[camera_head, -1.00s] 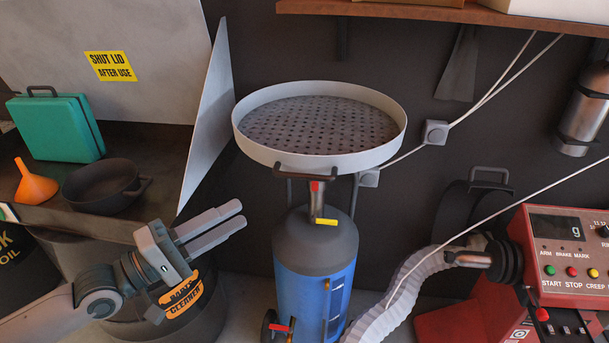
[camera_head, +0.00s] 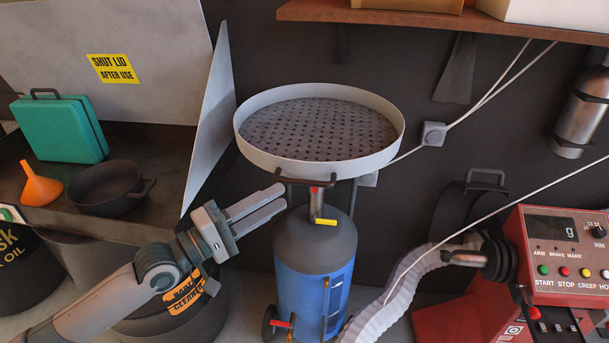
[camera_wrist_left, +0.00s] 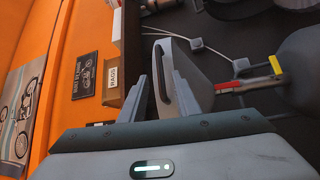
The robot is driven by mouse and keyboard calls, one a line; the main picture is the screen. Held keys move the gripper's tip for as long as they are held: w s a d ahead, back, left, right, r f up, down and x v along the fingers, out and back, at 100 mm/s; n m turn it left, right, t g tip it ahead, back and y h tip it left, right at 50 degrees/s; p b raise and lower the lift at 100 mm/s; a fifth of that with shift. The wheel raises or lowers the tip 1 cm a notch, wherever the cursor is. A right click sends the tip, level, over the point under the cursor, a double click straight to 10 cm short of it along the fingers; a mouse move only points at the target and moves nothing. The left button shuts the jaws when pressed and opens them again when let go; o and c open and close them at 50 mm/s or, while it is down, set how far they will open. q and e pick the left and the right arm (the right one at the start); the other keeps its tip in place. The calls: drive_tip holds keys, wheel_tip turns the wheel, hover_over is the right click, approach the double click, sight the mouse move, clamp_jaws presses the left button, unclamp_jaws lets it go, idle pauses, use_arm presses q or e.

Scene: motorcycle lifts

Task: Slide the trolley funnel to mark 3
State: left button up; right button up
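The trolley funnel (camera_head: 320,160) is a wide, pale round pan with a perforated grey plate inside. It stands on a short metal stem above a blue drum (camera_head: 312,295) with a dark shoulder. A dark bar handle (camera_head: 305,181) is on its front rim. My left gripper (camera_head: 281,197) is open, with a narrow gap between its fingers, just below and left of the handle. In the left wrist view, the fingers (camera_wrist_left: 168,80) point at the funnel rim (camera_wrist_left: 197,82) and the dark handle; contact cannot be told. No numbered mark is readable. My right gripper is out of view.
A red lever (camera_head: 316,190) and a yellow lever (camera_head: 326,222) sit on the stem. A bench at left holds a teal case (camera_head: 60,128), orange funnel (camera_head: 40,185) and black pan (camera_head: 105,188). A red machine (camera_head: 565,255) and ribbed hose (camera_head: 400,290) stand at right.

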sight(305, 182)
use_arm(q)
drive_tip(key=p+x, duration=0.2)
drive_tip(key=x, duration=0.5)
drive_tip(key=shift+r, duration=0.15)
drive_tip(key=shift+w+d+p, duration=0.3)
drive_tip(key=shift+w+d, duration=0.1)
drive_tip(key=shift+d, duration=0.15)
clamp_jaws()
